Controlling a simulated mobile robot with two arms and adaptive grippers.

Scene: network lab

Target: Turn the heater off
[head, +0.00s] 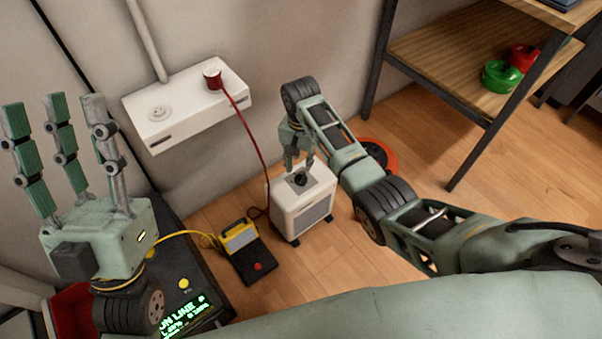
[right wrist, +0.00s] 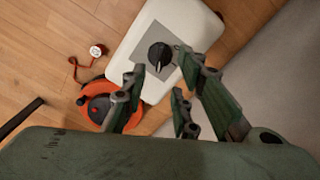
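The heater (head: 285,215) is a small white box with a grey front grille, standing on the wood floor in the head view. Its top carries a grey plate with a round black knob (head: 301,179), which also shows in the right wrist view (right wrist: 159,56). My right gripper (head: 298,160) points down over the heater top. In the right wrist view its fingers (right wrist: 160,76) are spread, with the knob just beyond the tips and nothing between them; touch cannot be told. My left gripper (head: 62,105) is raised at the left, fingers up, open and empty.
A red cable runs from the heater to a red plug (head: 212,79) in the white wall box (head: 185,117). A yellow-black device (head: 248,250) lies left of the heater. An orange cable reel (right wrist: 98,105) sits near it. A wooden shelf (head: 455,60) stands at the right.

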